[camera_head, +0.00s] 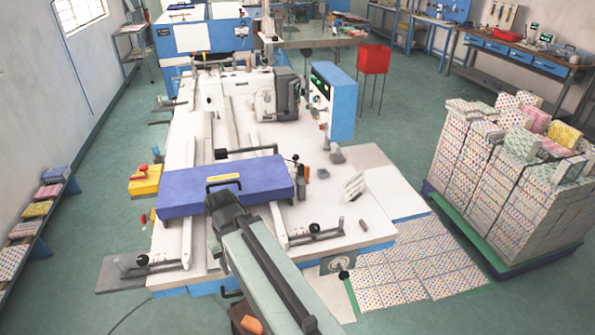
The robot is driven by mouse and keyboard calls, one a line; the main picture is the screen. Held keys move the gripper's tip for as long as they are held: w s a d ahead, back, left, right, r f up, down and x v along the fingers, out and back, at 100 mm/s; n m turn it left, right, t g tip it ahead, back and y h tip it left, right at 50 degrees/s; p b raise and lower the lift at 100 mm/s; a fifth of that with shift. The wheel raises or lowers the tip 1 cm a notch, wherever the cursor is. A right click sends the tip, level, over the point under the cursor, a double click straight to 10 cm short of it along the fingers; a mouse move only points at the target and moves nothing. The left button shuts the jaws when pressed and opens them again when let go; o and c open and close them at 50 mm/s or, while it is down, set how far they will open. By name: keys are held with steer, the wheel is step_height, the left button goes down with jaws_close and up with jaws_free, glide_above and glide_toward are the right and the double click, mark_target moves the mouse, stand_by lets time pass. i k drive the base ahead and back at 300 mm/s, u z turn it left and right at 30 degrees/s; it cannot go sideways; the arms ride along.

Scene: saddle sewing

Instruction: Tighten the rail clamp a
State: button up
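A saddle sewing machine with a long white bed (206,140) fills the middle of the view. Two rails run along the bed. Near their front ends are clamp-like crossbars with dark ball knobs, one at the left (145,261) and one at the right (314,230). I cannot tell which is rail clamp a, or whether either is tight. A blue cover with a handle (230,185) lies across the rails. My grey arm reaches up from the bottom centre, its dark upper end overlapping the front of the cover. My gripper cannot be made out.
A blue control box (333,100) stands right of the sewing head (277,96). A yellow box (145,180) is at the bed's left edge. Patterned stacks on a pallet (510,180) stand right, with patterned sheets (420,265) on the floor. Green floor is open at left.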

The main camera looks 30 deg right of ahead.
mark_target(314, 228)
steer(key=z, duration=0.6)
steer(key=k, duration=1.3)
steer(key=z, duration=0.55)
steer(key=i, duration=1.55)
steer(key=u, duration=0.25)
steer(key=k, duration=0.3)
steer(key=z, duration=0.05)
